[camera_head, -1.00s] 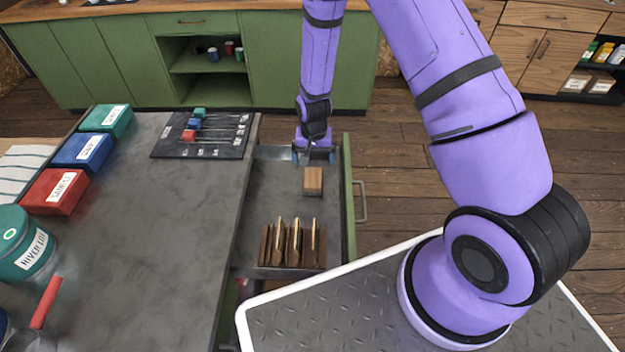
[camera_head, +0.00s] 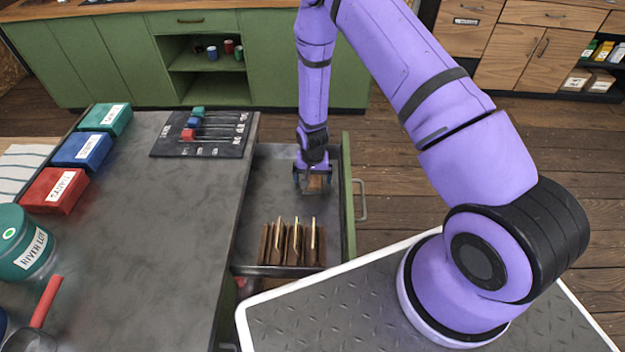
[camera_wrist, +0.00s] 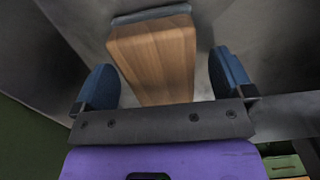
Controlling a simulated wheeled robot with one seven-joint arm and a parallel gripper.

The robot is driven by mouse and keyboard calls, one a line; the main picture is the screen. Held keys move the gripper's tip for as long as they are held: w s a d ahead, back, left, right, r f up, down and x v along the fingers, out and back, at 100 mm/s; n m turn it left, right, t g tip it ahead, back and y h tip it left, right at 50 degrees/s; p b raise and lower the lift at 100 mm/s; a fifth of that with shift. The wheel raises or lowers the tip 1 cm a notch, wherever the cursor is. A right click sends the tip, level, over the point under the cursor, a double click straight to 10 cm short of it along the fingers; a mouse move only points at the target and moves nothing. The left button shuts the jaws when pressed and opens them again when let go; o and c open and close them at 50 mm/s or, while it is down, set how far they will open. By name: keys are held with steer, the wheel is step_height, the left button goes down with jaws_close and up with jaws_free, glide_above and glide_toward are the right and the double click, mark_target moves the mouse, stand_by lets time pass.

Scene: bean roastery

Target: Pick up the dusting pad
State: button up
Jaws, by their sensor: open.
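The dusting pad looks like a small wooden block (camera_wrist: 152,58) with a grey strip along its far end in the wrist view. It lies in the open drawer, and in the head view the block (camera_head: 315,184) is partly hidden by my gripper. My gripper (camera_head: 312,182) is over the block inside the drawer. In the wrist view my gripper's two blue fingers (camera_wrist: 165,82) are open, one on each side of the block, with gaps showing on both sides.
The drawer (camera_head: 262,205) also holds a wooden rack (camera_head: 292,245) with several upright slats, nearer me. The counter (camera_head: 150,220) at left carries red, blue and green boxes and a dark board (camera_head: 203,134) with coloured pieces. Drawer floor left of my gripper is bare.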

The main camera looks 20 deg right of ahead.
mark_target(313, 176)
steer(key=shift+f, duration=0.15)
steer(key=c, duration=1.1)
step_height(313, 176, up, 10)
steer(key=shift+r, duration=0.1)
